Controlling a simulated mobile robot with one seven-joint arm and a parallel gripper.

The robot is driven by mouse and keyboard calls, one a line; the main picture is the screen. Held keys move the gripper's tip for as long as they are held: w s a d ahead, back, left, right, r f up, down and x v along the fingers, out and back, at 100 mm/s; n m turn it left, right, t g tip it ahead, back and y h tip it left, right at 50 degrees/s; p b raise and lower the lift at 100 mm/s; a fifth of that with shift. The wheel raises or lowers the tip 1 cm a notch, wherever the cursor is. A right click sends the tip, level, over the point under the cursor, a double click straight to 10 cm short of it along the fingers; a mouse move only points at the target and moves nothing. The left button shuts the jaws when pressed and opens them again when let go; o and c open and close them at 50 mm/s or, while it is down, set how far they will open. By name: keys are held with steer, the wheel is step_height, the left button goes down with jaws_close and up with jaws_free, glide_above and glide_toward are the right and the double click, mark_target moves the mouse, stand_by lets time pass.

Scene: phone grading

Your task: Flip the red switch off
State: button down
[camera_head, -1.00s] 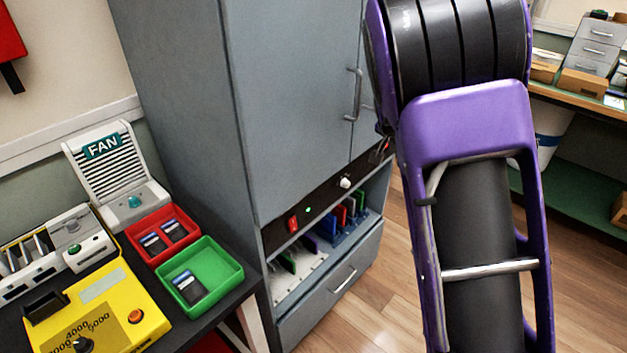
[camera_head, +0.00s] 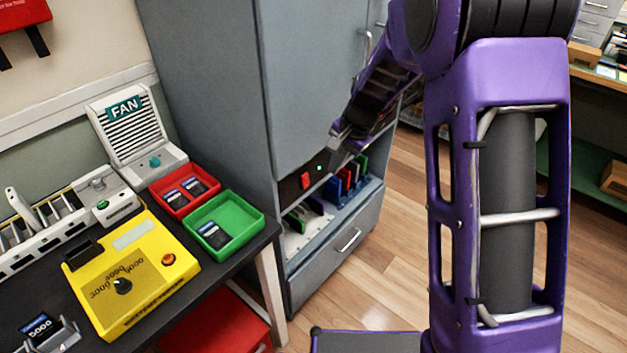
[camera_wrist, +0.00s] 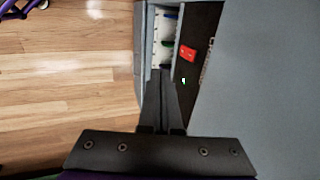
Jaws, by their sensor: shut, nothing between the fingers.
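The red switch (camera_head: 306,181) sits on the dark panel strip of the grey cabinet (camera_head: 205,90), left of a small lit green light (camera_head: 319,168). In the wrist view the red switch (camera_wrist: 187,53) shows beyond the fingertips, up and to the right, with the green light (camera_wrist: 183,80) nearer. My gripper (camera_wrist: 162,75) is shut and empty. In the head view my gripper (camera_head: 338,158) is in front of the panel, right of the switch and close to the green light. The fingers look apart from the switch. The white knob is hidden behind my arm.
Below the panel is an open shelf with coloured phones or cards in racks (camera_head: 350,180). A drawer with a handle (camera_head: 349,240) is under it. At left a dark table holds a red tray (camera_head: 183,190), a green tray (camera_head: 224,222), a yellow box (camera_head: 130,270) and a fan (camera_head: 127,125).

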mark_target(305, 180)
steer(key=shift+w+a+f+b, duration=0.3)
steer(key=shift+w+a+f, duration=0.55)
steer(key=shift+f, duration=0.8)
steer(key=shift+w+a+f+b, duration=0.25)
steer(key=shift+w+a+f, duration=0.55)
steer(key=shift+f, duration=0.9)
steer(key=shift+w+a+f+b, duration=0.3)
steer(key=shift+w+a+f, duration=0.25)
steer(key=shift+a+f, duration=0.85)
steer(key=shift+d+f, duration=0.25)
steer(key=shift+w+a+f, duration=0.15)
steer(key=shift+a+f, duration=0.1)
steer(key=shift+r, duration=0.1)
